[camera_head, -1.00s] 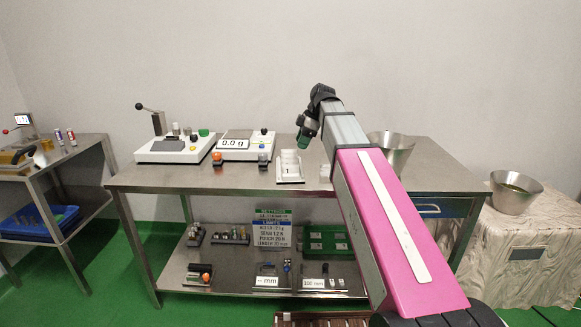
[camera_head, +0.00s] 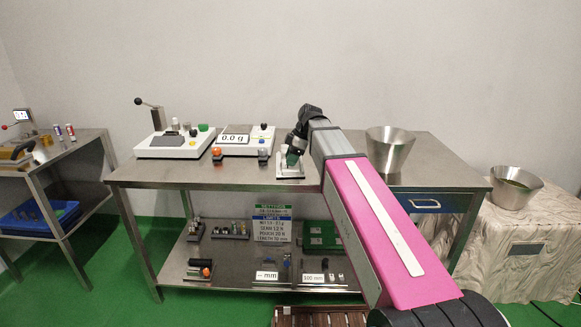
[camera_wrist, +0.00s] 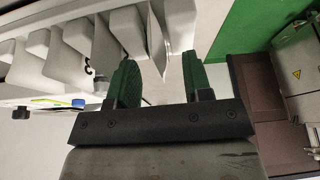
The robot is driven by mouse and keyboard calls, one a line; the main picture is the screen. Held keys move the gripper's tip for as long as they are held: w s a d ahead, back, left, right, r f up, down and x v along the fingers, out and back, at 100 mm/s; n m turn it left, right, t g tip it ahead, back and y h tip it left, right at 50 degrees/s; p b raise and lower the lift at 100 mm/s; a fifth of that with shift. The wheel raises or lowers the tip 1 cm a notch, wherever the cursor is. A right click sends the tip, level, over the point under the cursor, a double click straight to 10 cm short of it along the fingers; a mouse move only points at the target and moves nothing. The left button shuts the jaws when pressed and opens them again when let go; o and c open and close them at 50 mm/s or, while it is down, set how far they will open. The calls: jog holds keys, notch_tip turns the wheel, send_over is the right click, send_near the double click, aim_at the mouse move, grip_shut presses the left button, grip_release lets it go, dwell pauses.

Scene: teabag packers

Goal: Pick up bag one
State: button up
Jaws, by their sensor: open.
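Several white bags stand in a row in a small white rack on the steel table, in the wrist view at upper left, with one nearby bag (camera_wrist: 127,27) in clear sight. Which is bag one I cannot tell. In the head view the rack (camera_head: 282,174) is partly hidden by my gripper (camera_head: 291,158), which points down over it. In the wrist view my gripper (camera_wrist: 156,68) has its two green fingers apart, with a thin white bag edge (camera_wrist: 157,42) showing between them. Whether the fingers touch it I cannot tell.
A scale (camera_head: 236,151) reading 0.0 g and a sealing machine (camera_head: 172,146) stand left of the rack. A metal bucket (camera_head: 388,150) is on the table at right. The table (camera_head: 440,172) has bare room right of the bucket.

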jog(key=shift+a+f, duration=0.2)
jog(key=shift+f, duration=0.3)
grip_shut()
